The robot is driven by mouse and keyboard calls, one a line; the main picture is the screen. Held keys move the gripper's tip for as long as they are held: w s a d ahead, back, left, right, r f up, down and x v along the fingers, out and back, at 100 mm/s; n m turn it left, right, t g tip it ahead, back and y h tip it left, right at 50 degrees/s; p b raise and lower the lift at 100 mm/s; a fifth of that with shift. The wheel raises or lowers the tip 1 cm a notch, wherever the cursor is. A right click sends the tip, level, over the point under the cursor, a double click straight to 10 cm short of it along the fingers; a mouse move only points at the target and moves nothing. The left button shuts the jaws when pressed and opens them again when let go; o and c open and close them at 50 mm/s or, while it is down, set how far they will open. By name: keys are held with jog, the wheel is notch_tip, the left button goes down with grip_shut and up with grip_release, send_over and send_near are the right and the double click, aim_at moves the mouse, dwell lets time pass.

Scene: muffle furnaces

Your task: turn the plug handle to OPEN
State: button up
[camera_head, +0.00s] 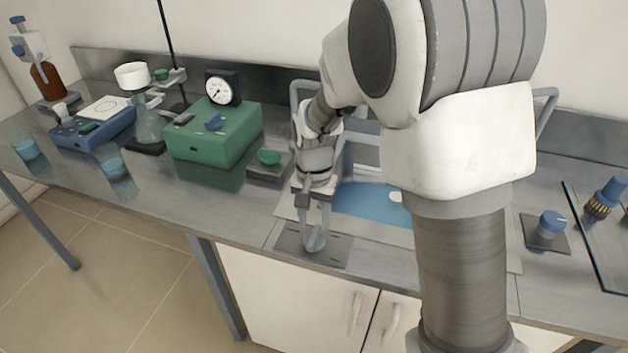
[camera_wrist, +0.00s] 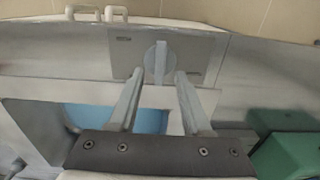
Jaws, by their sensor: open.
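The plug handle (camera_head: 315,241) is a light grey round knob with a raised straight grip, on a grey plate (camera_head: 330,255) at the bench's front edge. In the wrist view the plug handle (camera_wrist: 159,62) shows ahead between the fingertips, its grip lined up roughly with the fingers. My gripper (camera_head: 313,222) points down at the handle and is open. In the wrist view my gripper (camera_wrist: 158,76) has one finger to each side of the handle; I cannot tell whether either touches it. Small marks on the plate are too small to read.
A green box (camera_head: 215,135) with a gauge stands left of my gripper, and a green button (camera_head: 268,157) is nearer. A blue knob (camera_head: 551,222) sits to the right. Cabinet doors are below the front edge.

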aim_at(314, 235)
notch_tip(314, 235, up, 14)
jog(key=p, duration=0.1)
jog(key=shift+f+p, duration=0.15)
jog(key=shift+p, duration=0.2)
dwell(0.4)
jog(key=s+d+r+n+t, duration=0.1)
jog(key=s+d+r+t, duration=0.1)
jog(key=s, duration=0.4)
jog(key=s+d+r+n+t+p, duration=0.1)
jog(key=s+d+r, duration=0.3)
jog(key=s+d, duration=0.2)
jog(key=s+d+r+n+t+p, duration=0.1)
jog(key=s+d+r+n+t, duration=0.1)
jog(key=s, duration=0.5)
jog(key=shift+d+r+t, duration=0.3)
jog(key=shift+d+r, duration=0.25)
jog(key=shift+d, duration=0.6)
